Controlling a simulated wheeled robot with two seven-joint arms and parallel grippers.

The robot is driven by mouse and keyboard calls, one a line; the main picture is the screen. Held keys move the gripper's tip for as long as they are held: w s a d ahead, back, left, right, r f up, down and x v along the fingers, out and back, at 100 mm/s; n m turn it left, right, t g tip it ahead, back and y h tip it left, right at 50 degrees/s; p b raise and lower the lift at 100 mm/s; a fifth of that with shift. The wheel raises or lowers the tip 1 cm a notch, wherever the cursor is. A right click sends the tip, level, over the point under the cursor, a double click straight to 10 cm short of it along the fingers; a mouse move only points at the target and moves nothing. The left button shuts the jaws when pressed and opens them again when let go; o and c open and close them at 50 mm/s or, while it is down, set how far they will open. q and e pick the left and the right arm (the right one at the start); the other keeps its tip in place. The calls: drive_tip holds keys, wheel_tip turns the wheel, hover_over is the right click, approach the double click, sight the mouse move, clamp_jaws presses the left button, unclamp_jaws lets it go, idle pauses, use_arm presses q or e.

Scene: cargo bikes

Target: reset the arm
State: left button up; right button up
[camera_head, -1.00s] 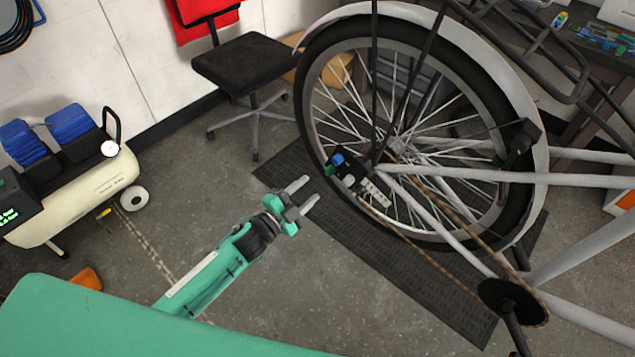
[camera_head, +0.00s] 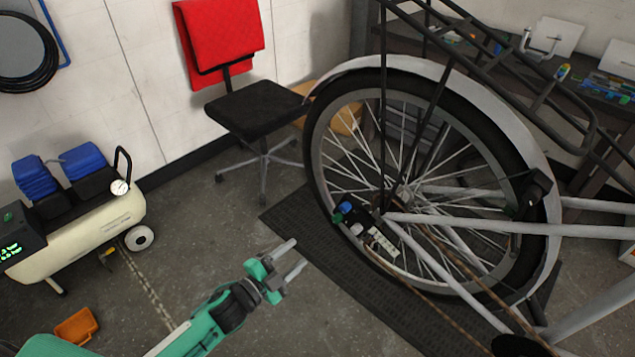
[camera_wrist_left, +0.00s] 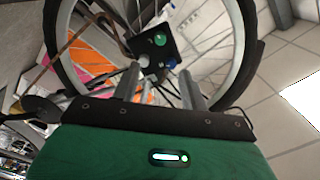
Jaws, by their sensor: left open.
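My left arm comes in from the bottom left of the head view. Its left gripper (camera_head: 290,261) is open, with two grey fingers apart and nothing between them. The bike's rear wheel (camera_head: 313,150) stands to the right of it, and the fingers are apart from the wheel. A small dark box with coloured knobs (camera_head: 362,228) sits by the wheel hub. In the left wrist view the open fingers (camera_wrist_left: 161,88) point toward that box (camera_wrist_left: 160,50) and the wheel (camera_wrist_left: 240,45). My right gripper is in neither view.
A black mat (camera_head: 290,222) lies under the wheel. A cream air compressor (camera_head: 95,222) stands at left. A red and black chair (camera_head: 252,112) is against the wall. An orange bin (camera_head: 76,327) lies on the floor. A cluttered workbench (camera_head: 590,90) is at the back right.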

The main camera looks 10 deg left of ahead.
use_arm(q)
drive_tip(key=s+a+f+n+g+y+p, duration=0.1)
drive_tip(key=s+a+f+n+g+y, duration=0.15)
drive_tip(key=f, duration=0.75)
drive_tip(key=s+a+f+n+g+y+p, duration=0.1)
drive_tip(key=s+a+f+n+y, duration=0.2)
drive_tip(key=f, duration=0.7)
drive_tip(key=s+a+f+n+g+y+p, duration=0.1)
drive_tip(key=s+a+f+n+g+y, duration=0.2)
drive_tip(key=f, duration=0.7)
drive_tip(key=s+f+n+g, duration=0.2)
drive_tip(key=s+f, duration=0.4)
drive_tip(key=s, duration=0.5)
drive_tip(key=s+f+n+g+p, duration=0.1)
drive_tip(key=s+f, duration=0.5)
drive_tip(key=s, duration=0.6)
drive_tip(key=s+f+n+g, duration=0.3)
drive_tip(key=s+f+g, duration=0.2)
drive_tip(key=s, duration=0.7)
drive_tip(key=shift+s+f+p, duration=0.15)
drive_tip(key=shift+f+p, duration=0.15)
drive_tip(key=shift+f, duration=0.2)
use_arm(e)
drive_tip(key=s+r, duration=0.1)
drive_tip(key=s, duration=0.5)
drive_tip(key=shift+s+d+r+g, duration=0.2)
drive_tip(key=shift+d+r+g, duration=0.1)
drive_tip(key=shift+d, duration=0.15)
